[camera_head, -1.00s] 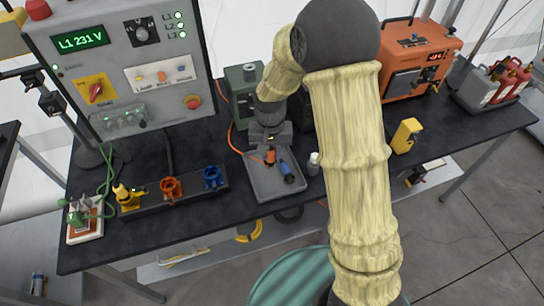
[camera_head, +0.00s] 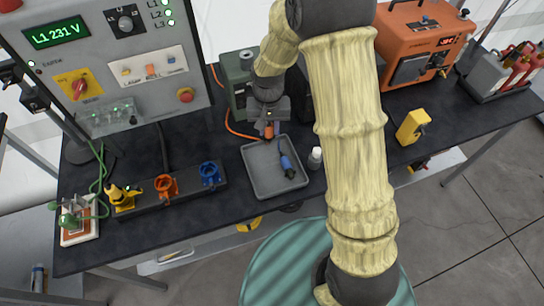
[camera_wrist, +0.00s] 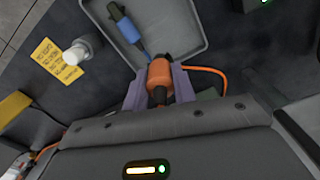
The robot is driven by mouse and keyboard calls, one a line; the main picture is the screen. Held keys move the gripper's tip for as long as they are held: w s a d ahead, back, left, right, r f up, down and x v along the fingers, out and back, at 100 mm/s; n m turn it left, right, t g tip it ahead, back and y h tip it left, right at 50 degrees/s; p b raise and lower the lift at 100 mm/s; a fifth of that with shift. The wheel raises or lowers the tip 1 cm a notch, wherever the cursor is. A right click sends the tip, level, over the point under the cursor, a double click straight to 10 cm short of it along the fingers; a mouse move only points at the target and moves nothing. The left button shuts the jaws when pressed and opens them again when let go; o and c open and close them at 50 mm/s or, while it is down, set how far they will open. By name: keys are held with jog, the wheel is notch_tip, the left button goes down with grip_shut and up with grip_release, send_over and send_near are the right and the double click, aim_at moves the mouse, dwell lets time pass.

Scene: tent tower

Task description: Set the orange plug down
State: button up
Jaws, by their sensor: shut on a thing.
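The orange plug (camera_wrist: 160,78) is held between the two fingers of my gripper (camera_wrist: 160,90) in the wrist view. An orange cable runs from it to the right. In the head view my gripper (camera_head: 268,128) is over the back edge of the grey tray (camera_head: 262,188), with the orange plug (camera_head: 269,131) showing just below it. The plug looks raised above the tray; the exact gap is unclear. A blue plug (camera_head: 287,165) lies in the right part of the tray. The tray's left and front parts are bare.
A white bottle (camera_head: 315,158) stands right of the tray. Yellow, orange (camera_head: 165,186) and blue (camera_head: 210,174) sockets sit on a dark strip to the left. A green box (camera_head: 238,82) stands behind, a yellow device (camera_head: 412,127) to the right.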

aim_at(268, 138)
jog(key=f, duration=0.5)
jog(key=shift+w+p, duration=0.2)
jog(key=shift+p, duration=0.2)
jog(key=shift+s+a, duration=0.1)
jog(key=shift+s, duration=0.15)
jog(key=f, duration=0.3)
jog(key=shift+d+f+p, duration=0.1)
jog(key=shift+d+p, duration=0.1)
jog(key=shift+p, duration=0.2)
jog(key=shift+a+f, duration=0.1)
jog(key=shift+f, duration=0.35)
jog(key=shift+f, duration=0.1)
jog(key=o, duration=0.9)
jog(key=shift+o, duration=0.2)
